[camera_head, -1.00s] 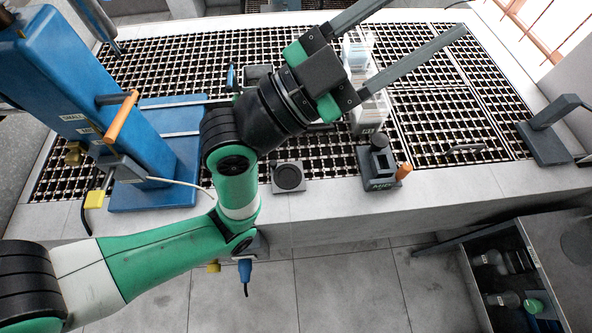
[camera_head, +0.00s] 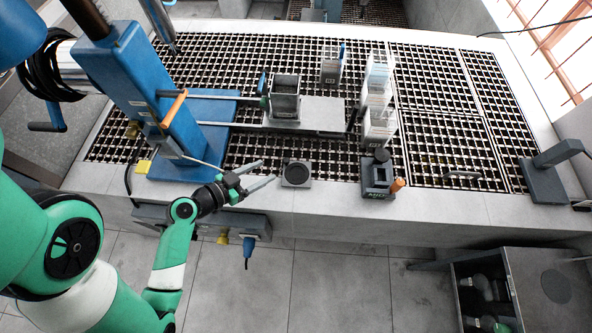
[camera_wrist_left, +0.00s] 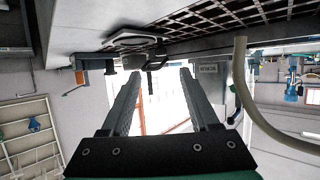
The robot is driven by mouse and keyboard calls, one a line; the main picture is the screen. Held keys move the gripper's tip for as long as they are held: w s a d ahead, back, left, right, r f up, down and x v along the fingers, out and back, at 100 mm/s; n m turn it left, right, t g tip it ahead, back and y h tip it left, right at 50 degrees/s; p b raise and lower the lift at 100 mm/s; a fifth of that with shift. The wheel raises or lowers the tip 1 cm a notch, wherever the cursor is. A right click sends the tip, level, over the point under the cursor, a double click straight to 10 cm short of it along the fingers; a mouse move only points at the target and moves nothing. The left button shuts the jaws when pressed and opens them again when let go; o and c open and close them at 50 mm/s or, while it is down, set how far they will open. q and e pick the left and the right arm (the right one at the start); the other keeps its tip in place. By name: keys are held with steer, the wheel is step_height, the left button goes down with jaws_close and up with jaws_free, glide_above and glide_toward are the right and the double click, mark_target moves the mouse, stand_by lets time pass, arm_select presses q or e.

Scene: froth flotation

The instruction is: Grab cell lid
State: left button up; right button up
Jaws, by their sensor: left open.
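No piece is labelled as the cell lid; a dark round disc on a square grey plate (camera_head: 296,173) lies at the bench's front edge and may be it, but I cannot tell. My left gripper (camera_head: 267,171) is open and empty, its two fingers pointing right, just left of the plate in the head view. I cannot tell its height over the edge. In the left wrist view the open fingers (camera_wrist_left: 157,73) show with nothing clasped between them. A grey square cell (camera_head: 285,103) stands on a platform beside the blue machine. My right gripper is not in view.
The blue machine (camera_head: 150,80) stands left on the grated bench. A dark block with an orange knob (camera_head: 378,176) stands right of the plate, with clear containers (camera_head: 378,95) behind it. A grey bracket (camera_head: 545,175) stands far right. The right grating is mostly clear.

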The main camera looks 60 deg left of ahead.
mark_target(286, 160)
arm_select(q)
steer(key=x, duration=0.5)
steer(key=shift+r, duration=0.15)
steer(key=shift+x, duration=2.95)
steer(key=shift+s+a, duration=0.1)
steer(key=shift+s, duration=0.05)
jaws_close()
